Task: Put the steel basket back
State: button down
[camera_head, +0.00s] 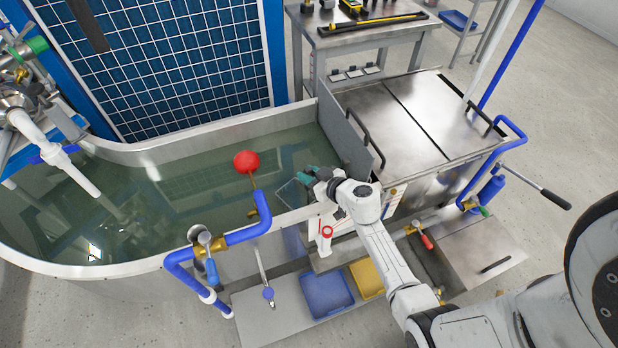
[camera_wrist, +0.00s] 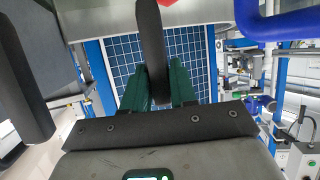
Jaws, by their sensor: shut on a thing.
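My gripper (camera_head: 319,177), with green fingers, is over the right end of the water tank (camera_head: 160,152), close to its front rim. In the wrist view the fingers (camera_wrist: 160,84) are shut on a dark bar (camera_wrist: 150,40), which looks like a handle. A pale, see-through mesh shape, apparently the steel basket (camera_head: 292,195), shows just left of the fingers inside the tank. My gripper hides part of it. I cannot tell how deep it sits in the water.
An upright grey plate (camera_head: 343,140) closes the tank's right end, beside a steel cover with dark handles (camera_head: 366,134). A red ball (camera_head: 246,161) on a brass rod and blue pipes (camera_head: 262,215) stand left of my gripper. Blue (camera_head: 326,292) and yellow bins lie below.

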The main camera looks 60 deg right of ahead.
dwell(0.3)
jog(key=c, duration=0.9)
grip_release()
jog(key=shift+f, duration=0.1)
